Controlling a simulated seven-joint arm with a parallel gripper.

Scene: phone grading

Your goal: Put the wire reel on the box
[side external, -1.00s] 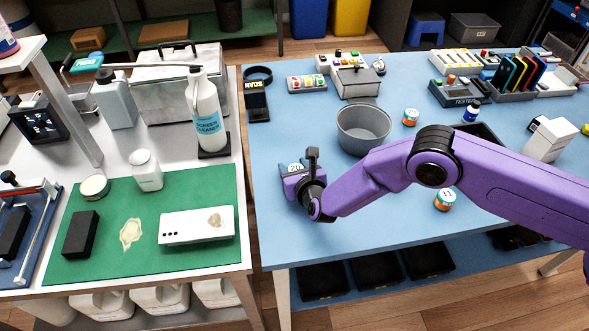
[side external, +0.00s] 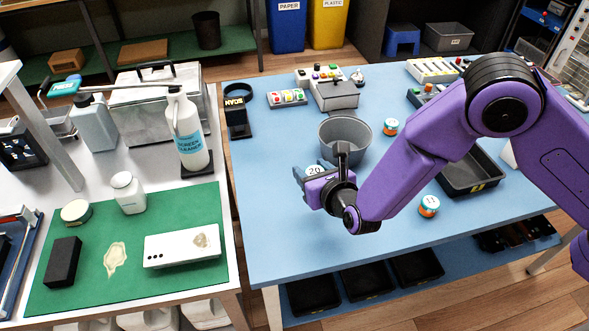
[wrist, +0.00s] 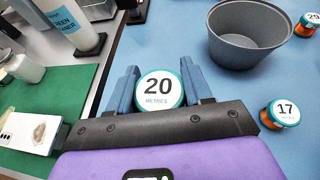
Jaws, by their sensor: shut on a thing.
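The wire reel (wrist: 160,90), a round reel with a white "20 METRES" face and teal rim, sits between the blue fingers of my gripper (wrist: 160,78) in the wrist view. In the side view the reel (side external: 315,170) shows its "20" face at the tips of my gripper (side external: 318,178), which is shut on it above the blue table, in front of the grey bowl. A grey lidded box (side external: 338,96) stands behind the bowl; I cannot tell for sure that it is the task's box. A pale box (side external: 508,153) is mostly hidden by my arm.
The grey bowl (side external: 345,138) is close behind my gripper. Two other reels, one (side external: 390,126) beside the bowl and one marked 17 (wrist: 285,111), stand to the right. A black tray (side external: 470,175) is farther right. The table's front left is clear.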

